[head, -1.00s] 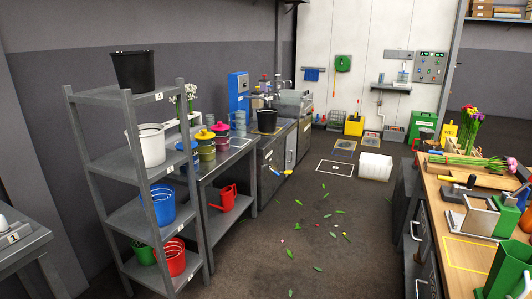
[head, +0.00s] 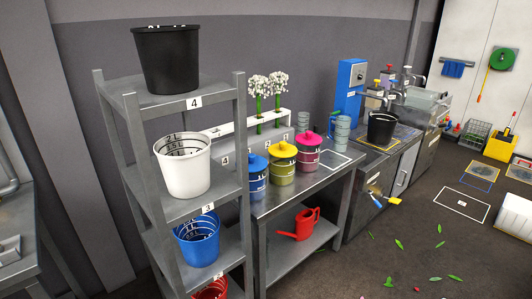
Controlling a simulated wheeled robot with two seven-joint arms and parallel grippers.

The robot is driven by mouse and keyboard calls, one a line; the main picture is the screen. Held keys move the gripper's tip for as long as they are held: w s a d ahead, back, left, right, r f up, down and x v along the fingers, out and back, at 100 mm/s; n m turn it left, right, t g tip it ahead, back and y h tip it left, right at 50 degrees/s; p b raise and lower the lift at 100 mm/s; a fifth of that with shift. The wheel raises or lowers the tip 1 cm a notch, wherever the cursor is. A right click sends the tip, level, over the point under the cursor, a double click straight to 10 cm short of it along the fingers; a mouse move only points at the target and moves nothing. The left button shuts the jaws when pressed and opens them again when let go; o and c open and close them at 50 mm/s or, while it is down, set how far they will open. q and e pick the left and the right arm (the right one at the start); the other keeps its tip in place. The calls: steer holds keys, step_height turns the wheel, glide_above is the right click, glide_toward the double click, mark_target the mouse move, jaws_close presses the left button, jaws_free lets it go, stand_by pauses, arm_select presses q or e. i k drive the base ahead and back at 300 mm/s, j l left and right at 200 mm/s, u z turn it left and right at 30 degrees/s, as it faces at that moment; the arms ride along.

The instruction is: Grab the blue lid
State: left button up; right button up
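The blue lid (head: 256,163) sits on a blue canister (head: 257,185) at the left end of a metal side table in the head view. The canister stands upright, beside a canister with a yellow lid (head: 283,150) and one with a pink lid (head: 309,139). The blue lid has a small knob on top and appears seated on its canister. Neither of my grippers shows in the head view.
A grey shelf rack (head: 132,178) with black, white, blue and red buckets stands just left of the canisters. White flowers (head: 266,88) stand behind them. A red watering can (head: 300,224) is on the table's lower shelf. Leaves litter the floor at right.

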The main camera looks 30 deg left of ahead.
mark_target(256, 164)
steer(key=i+l+u, duration=0.15)
steer(key=i+u, duration=0.35)
steer(key=i+l+u, duration=0.25)
steer(key=u, duration=0.25)
steer(key=i+l+u, duration=0.3)
steer(key=l+u, duration=0.15)
